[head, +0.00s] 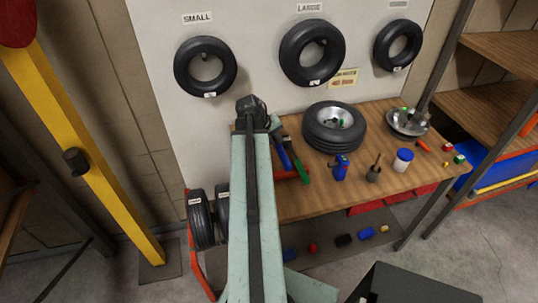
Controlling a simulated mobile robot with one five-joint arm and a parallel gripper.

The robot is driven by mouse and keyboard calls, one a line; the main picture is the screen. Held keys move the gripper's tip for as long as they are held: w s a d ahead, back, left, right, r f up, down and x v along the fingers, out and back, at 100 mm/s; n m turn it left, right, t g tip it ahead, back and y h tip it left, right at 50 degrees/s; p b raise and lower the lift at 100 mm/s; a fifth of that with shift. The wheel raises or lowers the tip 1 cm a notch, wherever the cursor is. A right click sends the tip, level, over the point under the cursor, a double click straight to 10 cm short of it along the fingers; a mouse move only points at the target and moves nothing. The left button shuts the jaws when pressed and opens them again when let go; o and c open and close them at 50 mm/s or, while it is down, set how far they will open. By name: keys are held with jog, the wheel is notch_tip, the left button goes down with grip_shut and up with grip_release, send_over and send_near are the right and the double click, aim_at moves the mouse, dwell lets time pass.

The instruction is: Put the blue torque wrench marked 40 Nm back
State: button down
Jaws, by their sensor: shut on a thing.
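The blue-handled torque wrench (283,158) shows just right of my arm's end, over the left part of the bench. Its dark upper end runs up close to my gripper; its marking is too small to read. My gripper (258,114) is at the far end of my arm, in front of the white board. It is shut on the wrench as far as I can tell; the fingers and contact are largely hidden by my arm. A green-handled tool (299,166) lies beside the blue one, roughly parallel. A yellowish label (343,78) with red text hangs above the bench.
The wooden bench (310,205) holds a wheel (334,127), a metal hub (407,122), a blue bottle (341,167), an oil can (374,170) and a white jar (403,160). Tyres hang on the board (250,60). A yellow post (85,150) stands left. The bench's front strip is fairly clear.

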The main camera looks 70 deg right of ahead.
notch_tip(320, 180, down, 10)
jog(key=b, duration=1)
jog(key=shift+f, duration=0.25)
jog(key=shift+r, duration=0.3)
jog(key=shift+f, duration=0.25)
jog(key=c, duration=1.4)
grip_release()
jog(key=shift+r, duration=0.1)
jog(key=shift+o, duration=0.2)
jog(key=shift+r, duration=0.25)
jog(key=p+v, duration=1)
jog(key=v, duration=0.1)
jog(key=shift+a+r+p, duration=0.25)
jog(key=shift+p, duration=0.1)
